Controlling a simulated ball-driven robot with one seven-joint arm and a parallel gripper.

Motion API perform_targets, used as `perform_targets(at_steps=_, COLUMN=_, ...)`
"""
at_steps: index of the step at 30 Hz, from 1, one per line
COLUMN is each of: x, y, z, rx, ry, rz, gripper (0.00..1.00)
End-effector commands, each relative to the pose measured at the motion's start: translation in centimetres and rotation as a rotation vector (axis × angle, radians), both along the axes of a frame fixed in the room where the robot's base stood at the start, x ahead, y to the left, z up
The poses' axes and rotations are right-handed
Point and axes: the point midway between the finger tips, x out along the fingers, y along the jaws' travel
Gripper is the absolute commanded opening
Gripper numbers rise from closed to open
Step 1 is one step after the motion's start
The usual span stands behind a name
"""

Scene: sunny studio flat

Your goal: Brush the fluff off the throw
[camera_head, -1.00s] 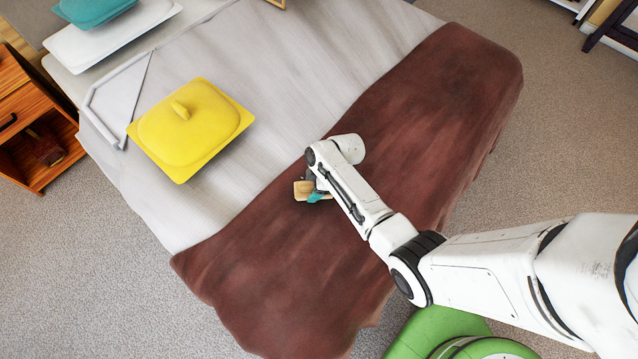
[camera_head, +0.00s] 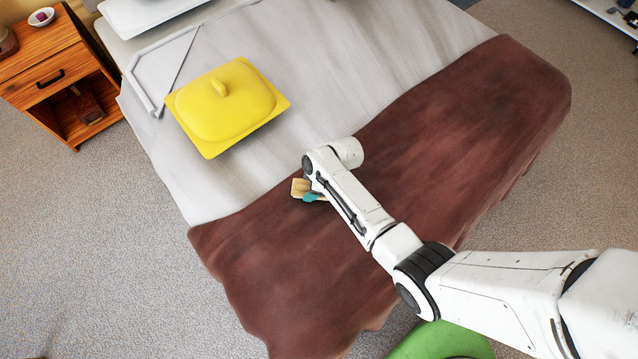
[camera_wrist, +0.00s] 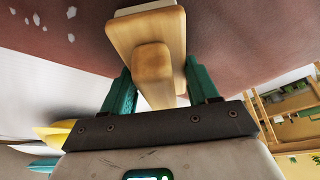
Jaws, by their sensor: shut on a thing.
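The brown throw (camera_head: 440,140) lies across the foot of the bed and also fills the top of the wrist view (camera_wrist: 230,30). Several small white fluff spots (camera_wrist: 70,37) show on it at the upper left of the wrist view. I cannot make them out in the head view. My gripper (camera_head: 314,196), with teal fingers, is over the throw near its edge with the pale sheet. It is shut on the wooden handle of a brush (camera_wrist: 150,65), also visible in the head view (camera_head: 299,187). Pale bristles (camera_wrist: 145,5) point at the throw; I cannot tell whether they touch.
A yellow lidded dish (camera_head: 228,105) sits on the pale sheet (camera_head: 320,75), left of and beyond my gripper. A wooden nightstand (camera_head: 60,75) stands at the far left. Carpet (camera_head: 90,230) is clear at left. A green seat-like thing (camera_head: 440,343) is at the bottom.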

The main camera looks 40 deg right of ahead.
Motion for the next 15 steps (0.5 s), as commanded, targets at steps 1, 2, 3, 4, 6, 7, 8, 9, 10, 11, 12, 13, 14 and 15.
perform_targets(at_steps=1, x=0.2, y=0.5, z=-0.1, rx=0.000, ry=0.001, rz=0.003, gripper=0.26)
perform_targets(at_steps=2, x=0.3, y=0.7, z=-0.1, rx=0.001, ry=0.001, rz=0.003, gripper=0.26)
perform_targets(at_steps=3, x=0.5, y=1.0, z=-0.1, rx=0.001, ry=0.001, rz=0.004, gripper=0.26)
perform_targets(at_steps=4, x=0.6, y=1.2, z=-0.1, rx=0.001, ry=0.001, rz=0.005, gripper=0.26)
perform_targets(at_steps=6, x=0.9, y=1.7, z=-0.1, rx=0.001, ry=0.001, rz=0.003, gripper=0.26)
perform_targets(at_steps=7, x=1.0, y=1.9, z=-0.1, rx=0.001, ry=0.001, rz=0.003, gripper=0.26)
perform_targets(at_steps=8, x=1.1, y=2.1, z=-0.1, rx=0.000, ry=0.000, rz=0.004, gripper=0.26)
perform_targets(at_steps=9, x=1.2, y=2.4, z=-0.1, rx=0.001, ry=0.001, rz=0.003, gripper=0.26)
perform_targets(at_steps=10, x=1.3, y=2.5, z=-0.1, rx=0.001, ry=0.001, rz=0.003, gripper=0.26)
perform_targets(at_steps=11, x=1.4, y=2.7, z=-0.1, rx=0.001, ry=0.001, rz=0.002, gripper=0.26)
perform_targets(at_steps=12, x=1.5, y=2.8, z=-0.1, rx=0.001, ry=0.001, rz=0.002, gripper=0.26)
perform_targets(at_steps=13, x=1.5, y=2.9, z=-0.1, rx=0.001, ry=0.001, rz=0.002, gripper=0.26)
perform_targets(at_steps=14, x=1.6, y=3.0, z=-0.1, rx=0.001, ry=0.001, rz=0.002, gripper=0.26)
perform_targets(at_steps=15, x=1.6, y=3.0, z=-0.1, rx=0.001, ry=0.001, rz=0.002, gripper=0.26)
